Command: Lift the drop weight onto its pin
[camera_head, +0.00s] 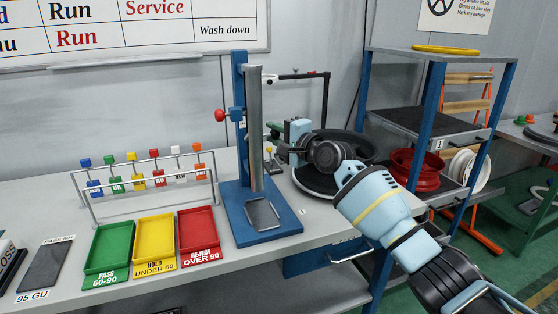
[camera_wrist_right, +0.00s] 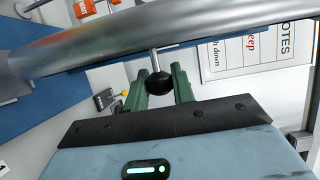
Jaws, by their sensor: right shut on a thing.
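The drop weight (camera_head: 255,130) looks like a long grey metal bar. It stands upright in front of the blue post (camera_head: 240,85) of a tester, with its lower end above a small grey plate (camera_head: 262,214) on the blue base. A red knob (camera_head: 220,115) sticks out on the post's left side. In the right wrist view the bar (camera_wrist_right: 200,42) crosses the top, and a short rod with a black ball knob (camera_wrist_right: 158,84) comes off it. My right gripper (camera_head: 273,142) is shut on this knob between its green fingers (camera_wrist_right: 162,90). The pin cannot be made out for certain.
Green (camera_head: 108,248), yellow (camera_head: 155,241) and red (camera_head: 198,235) trays lie left of the tester, before a rack (camera_head: 150,205) of coloured tags. A black round wheel part (camera_head: 318,187) sits behind my right wrist. A blue-framed shelf (camera_head: 430,90) stands at right.

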